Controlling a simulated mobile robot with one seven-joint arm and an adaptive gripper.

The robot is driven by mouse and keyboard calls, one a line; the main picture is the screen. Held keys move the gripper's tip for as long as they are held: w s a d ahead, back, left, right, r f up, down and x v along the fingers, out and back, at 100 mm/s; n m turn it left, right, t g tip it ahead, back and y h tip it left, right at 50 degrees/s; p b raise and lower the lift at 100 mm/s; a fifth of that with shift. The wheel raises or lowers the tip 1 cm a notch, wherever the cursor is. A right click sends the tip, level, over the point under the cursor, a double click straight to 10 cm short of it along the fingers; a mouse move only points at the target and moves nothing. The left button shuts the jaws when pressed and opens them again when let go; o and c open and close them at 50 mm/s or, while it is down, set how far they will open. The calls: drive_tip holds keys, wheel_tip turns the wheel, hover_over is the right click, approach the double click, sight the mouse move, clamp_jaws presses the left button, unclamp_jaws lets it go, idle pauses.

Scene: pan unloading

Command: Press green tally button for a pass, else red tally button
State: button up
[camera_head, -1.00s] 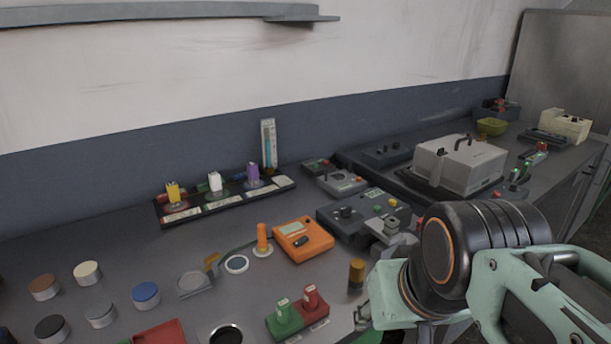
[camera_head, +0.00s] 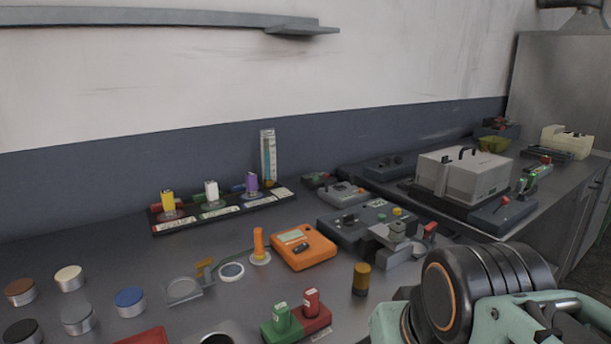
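The green tally button (camera_head: 282,317) and the red tally button (camera_head: 311,301) stand side by side on a green and red base (camera_head: 297,325) at the front middle of the bench. Each is an upright block with a small pale label. My arm's dark wrist joint and pale green links fill the lower right, to the right of the buttons and apart from them. My gripper's fingers are outside the frame. An orange meter (camera_head: 303,247) with a small screen lies behind the buttons; its reading is too small to tell.
A grey control box (camera_head: 366,222) and a boxy grey machine (camera_head: 464,177) stand behind my arm. Several round tins and a red tray (camera_head: 145,337) lie at left. A rack (camera_head: 222,212) holds coloured blocks at the back.

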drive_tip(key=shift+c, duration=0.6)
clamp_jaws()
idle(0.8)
